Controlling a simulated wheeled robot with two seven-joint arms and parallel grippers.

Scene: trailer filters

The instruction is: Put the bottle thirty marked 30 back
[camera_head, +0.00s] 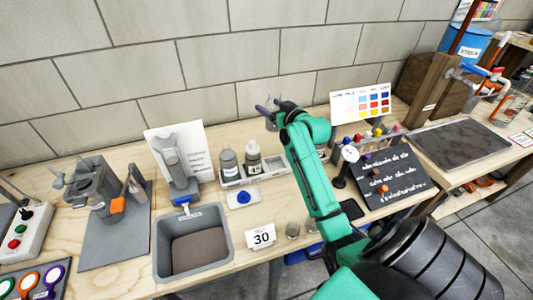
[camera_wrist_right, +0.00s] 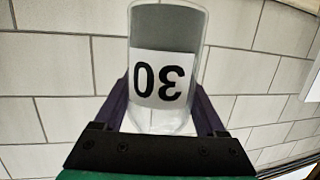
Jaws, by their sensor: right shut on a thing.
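The bottle marked 30 (camera_wrist_right: 168,45) is a clear cylinder with grey contents, and its label reads upside down in the right wrist view. My right gripper (camera_wrist_right: 165,115) is shut on it, with a finger on each side. In the head view my right gripper (camera_head: 270,108) is raised in front of the wall, above the back of the bench, and the bottle is hard to make out there. A white holder (camera_head: 262,178) below carries a grey bottle (camera_head: 228,165) and a second labelled bottle (camera_head: 253,160). My left gripper is out of view.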

